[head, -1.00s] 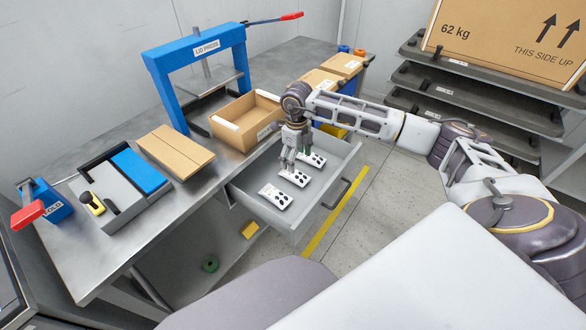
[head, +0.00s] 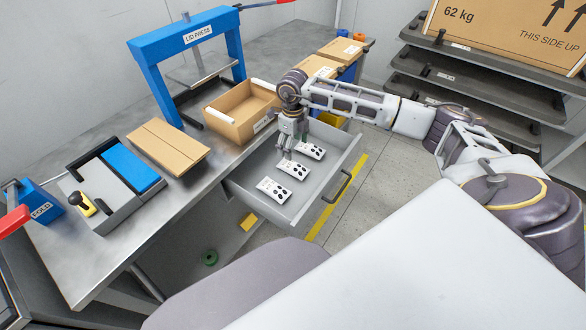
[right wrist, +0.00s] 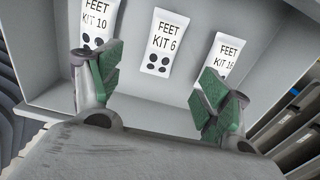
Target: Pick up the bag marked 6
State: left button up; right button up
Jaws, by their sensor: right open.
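Three white bags lie in the open grey drawer (head: 318,190). The middle one (head: 293,169) reads "FEET KIT 6" in the right wrist view (right wrist: 164,42). The bag marked Kit 10 (right wrist: 96,25) lies to its left there, and a third bag (right wrist: 224,58), its number partly hidden by a finger, to its right. My right gripper (right wrist: 160,85) is open and empty, its green fingertips apart on either side of the Kit 6 bag in that view. In the head view my right gripper (head: 289,150) hangs over the back of the drawer. My left gripper is out of view.
The bench carries an open cardboard box (head: 240,118) just behind the drawer, a flat carton (head: 167,146) and a blue lid press (head: 160,75). The drawer walls surround the bags. A shelf rack (head: 470,95) stands at the right.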

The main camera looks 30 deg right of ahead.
send_over(294, 165)
jog(key=f, duration=0.5)
jog(key=shift+a+f, duration=0.25)
jog(key=shift+f, duration=0.1)
jog(key=shift+f+b, duration=0.3)
jog(key=shift+f, duration=0.4)
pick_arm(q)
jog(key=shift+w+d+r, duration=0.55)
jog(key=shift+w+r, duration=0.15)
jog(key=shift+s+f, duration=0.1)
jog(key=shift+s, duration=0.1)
pick_arm(e)
jog(key=shift+f, duration=0.5)
jog(key=f, duration=0.3)
jog(key=shift+d+f+b, duration=0.2)
jog(key=shift+f+b, duration=0.1)
jog(key=shift+f, duration=0.3)
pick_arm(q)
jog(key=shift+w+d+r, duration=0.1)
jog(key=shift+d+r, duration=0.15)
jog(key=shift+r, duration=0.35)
